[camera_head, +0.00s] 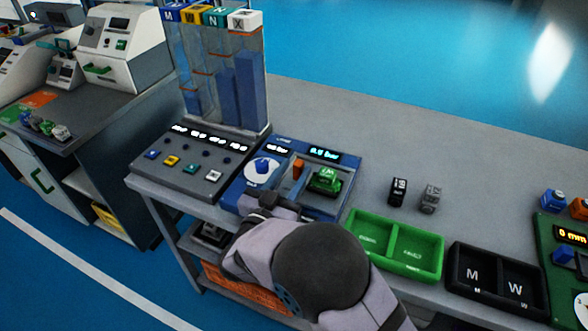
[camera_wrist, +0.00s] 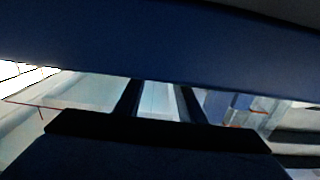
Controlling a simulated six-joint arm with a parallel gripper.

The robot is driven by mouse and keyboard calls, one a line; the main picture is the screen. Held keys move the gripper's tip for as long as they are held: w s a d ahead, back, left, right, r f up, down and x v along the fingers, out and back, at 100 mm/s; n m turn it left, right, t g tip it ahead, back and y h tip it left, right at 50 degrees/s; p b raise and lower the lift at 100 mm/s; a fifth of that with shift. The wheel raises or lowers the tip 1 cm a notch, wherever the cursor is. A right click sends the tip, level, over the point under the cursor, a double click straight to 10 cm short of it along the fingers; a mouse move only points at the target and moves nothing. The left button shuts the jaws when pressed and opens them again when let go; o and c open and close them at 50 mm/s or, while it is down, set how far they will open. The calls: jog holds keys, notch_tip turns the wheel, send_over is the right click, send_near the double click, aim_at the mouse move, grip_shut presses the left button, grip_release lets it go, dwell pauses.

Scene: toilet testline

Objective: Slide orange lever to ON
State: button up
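The orange lever (camera_head: 298,168) stands on the blue panel (camera_head: 231,198) on the bench, between a white round knob (camera_head: 262,168) and a green block-like part (camera_head: 327,180). ON or OFF markings by the lever are too small to read. My gripper (camera_head: 272,203) is at the panel's front edge, in front of the lever and apart from it. In the wrist view my gripper's two dark fingers (camera_wrist: 160,100) stand apart with a pale gap between them and nothing held. The lever cannot be made out in the wrist view.
A display reading in bar (camera_head: 324,154) is at the panel's back. Clear tubes (camera_head: 226,75) rise behind a grey button console (camera_head: 185,165) at left. A green tray (camera_head: 369,255), a black tray (camera_head: 455,282) and two small blocks (camera_head: 398,191) lie right. The back right bench is clear.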

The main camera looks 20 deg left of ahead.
jog(key=shift+w, duration=0.45)
grip_shut()
jog(key=shift+d, duration=1.05)
grip_release()
jog(key=shift+d, duration=0.1)
